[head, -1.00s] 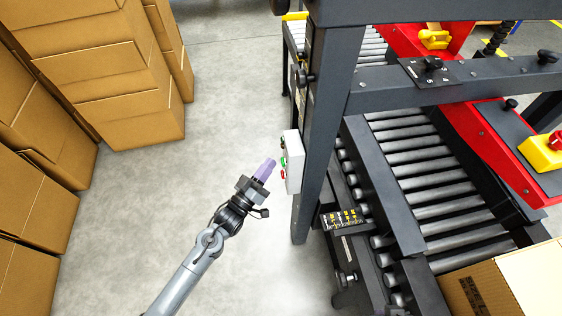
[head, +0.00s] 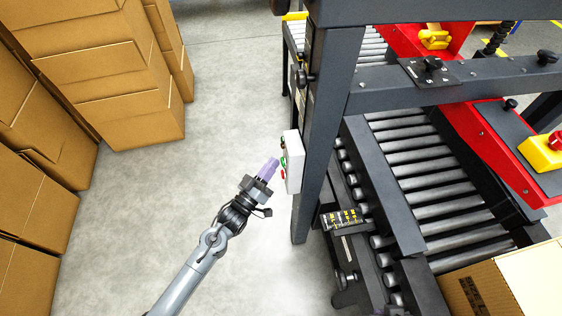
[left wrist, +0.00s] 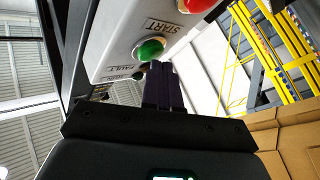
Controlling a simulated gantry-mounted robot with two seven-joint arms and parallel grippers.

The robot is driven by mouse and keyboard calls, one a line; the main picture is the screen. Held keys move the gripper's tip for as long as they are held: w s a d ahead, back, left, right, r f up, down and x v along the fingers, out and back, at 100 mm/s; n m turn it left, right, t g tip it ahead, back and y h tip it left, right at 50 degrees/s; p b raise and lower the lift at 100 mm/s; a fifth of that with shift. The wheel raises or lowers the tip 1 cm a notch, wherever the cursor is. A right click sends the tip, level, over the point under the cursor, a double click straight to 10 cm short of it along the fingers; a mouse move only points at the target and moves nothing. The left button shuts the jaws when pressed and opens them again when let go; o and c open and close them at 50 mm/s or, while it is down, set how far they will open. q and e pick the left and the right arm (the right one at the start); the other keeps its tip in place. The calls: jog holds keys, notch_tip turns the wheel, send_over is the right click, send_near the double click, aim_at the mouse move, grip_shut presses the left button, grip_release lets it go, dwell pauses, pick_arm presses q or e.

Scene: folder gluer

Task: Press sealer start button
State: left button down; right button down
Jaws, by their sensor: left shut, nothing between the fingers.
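The white control box (head: 293,160) is fixed to the side of the dark machine post. Its green start button (head: 284,161) faces my left gripper. In the left wrist view the green button (left wrist: 149,48) sits beside the printed word START, with a red button (left wrist: 197,5) at the top edge. My left gripper (head: 271,165) is shut and empty, its purple fingers pointing at the box face. In the left wrist view the shut fingertips (left wrist: 163,70) are just below the green button. I cannot tell whether they touch the box. My right gripper is not in view.
The dark machine post (head: 330,120) stands right behind the control box. A roller conveyor (head: 425,170) runs on the right, with a carton (head: 500,285) at its near end. Stacked cartons (head: 110,75) stand on the left. The grey floor (head: 150,195) between is clear.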

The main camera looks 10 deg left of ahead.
pick_arm(q)
jog(key=shift+w+d, duration=0.1)
jog(key=shift+d, duration=0.15)
jog(key=shift+a, duration=0.1)
dwell(0.3)
jog(key=shift+s+a+p, duration=0.3)
jog(key=shift+a+p, duration=0.05)
jog(key=shift+a, duration=0.2)
jog(key=shift+a, duration=0.1)
jog(key=a, duration=0.1)
jog(key=s+a+p, duration=0.1)
jog(key=a, duration=0.1)
jog(key=s+a+p, duration=0.1)
jog(key=a, duration=0.1)
jog(key=shift+s+a, duration=0.2)
dwell(0.7)
